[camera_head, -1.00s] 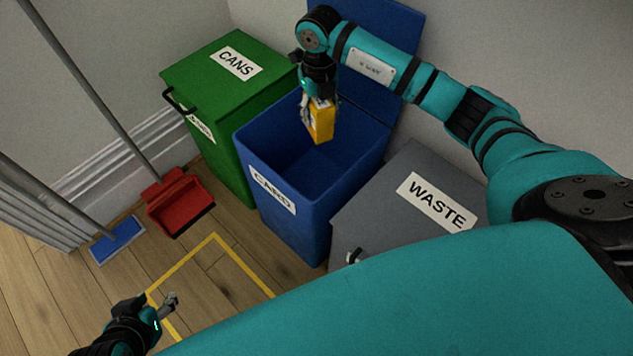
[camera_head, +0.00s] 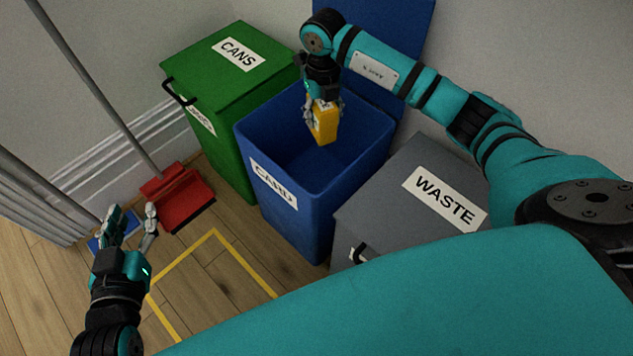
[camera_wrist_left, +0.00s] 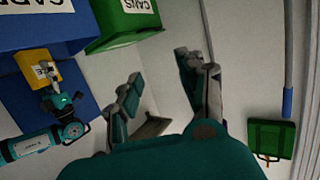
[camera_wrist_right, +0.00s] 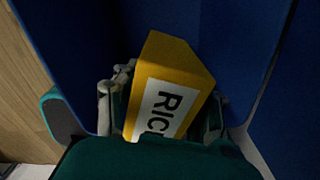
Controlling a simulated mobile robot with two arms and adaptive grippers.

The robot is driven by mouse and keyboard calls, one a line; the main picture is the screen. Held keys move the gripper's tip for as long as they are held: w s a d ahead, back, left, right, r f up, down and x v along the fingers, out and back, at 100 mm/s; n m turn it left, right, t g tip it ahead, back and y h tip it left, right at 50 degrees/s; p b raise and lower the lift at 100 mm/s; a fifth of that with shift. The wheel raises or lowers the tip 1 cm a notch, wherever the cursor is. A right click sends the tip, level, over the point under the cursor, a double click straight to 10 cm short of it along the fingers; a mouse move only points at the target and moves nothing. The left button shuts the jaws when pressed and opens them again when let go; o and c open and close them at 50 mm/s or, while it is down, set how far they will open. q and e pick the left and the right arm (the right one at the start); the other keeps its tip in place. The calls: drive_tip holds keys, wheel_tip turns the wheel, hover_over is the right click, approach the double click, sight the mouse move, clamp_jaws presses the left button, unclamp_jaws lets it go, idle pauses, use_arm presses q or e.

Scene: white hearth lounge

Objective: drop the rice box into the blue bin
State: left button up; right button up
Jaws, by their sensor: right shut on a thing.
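The rice box (camera_head: 324,124) is yellow with a white label; in the right wrist view (camera_wrist_right: 172,85) its letters "RIC" show. My right gripper (camera_head: 322,112) is shut on it and holds it over the open mouth of the blue bin. The blue bin (camera_head: 288,222) bears a "CARD" label and its lid stands up at the back. In the right wrist view, blue walls (camera_wrist_right: 75,50) surround the box. My left gripper (camera_head: 130,222) is open and empty, above the floor at the lower left; its spread fingers show in the left wrist view (camera_wrist_left: 163,95).
A closed green bin (camera_head: 225,75) marked "CANS" stands left of the blue bin. A grey "WASTE" bin (camera_head: 385,205) stands on its right. A red dustpan (camera_head: 180,205), a blue mop head and yellow floor tape (camera_head: 240,262) are at the left.

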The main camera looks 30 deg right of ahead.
wheel_tip(320, 180, down, 2)
drive_tip(key=shift+b, duration=0.75)
use_arm(q)
wheel_tip(320, 180, up, 8)
drive_tip(key=d+t+h, duration=0.1)
drive_tip(key=t, duration=0.4)
drive_tip(key=shift+w+d+h, duration=0.2)
drive_tip(key=shift+w+h, duration=0.2)
use_arm(e)
drive_tip(key=shift+f, duration=0.1)
use_arm(q)
drive_tip(key=shift+f, duration=0.1)
use_arm(e)
drive_tip(key=o, duration=1.1)
wheel_tip(320, 180, up, 12)
drive_tip(key=shift+r, duration=0.1)
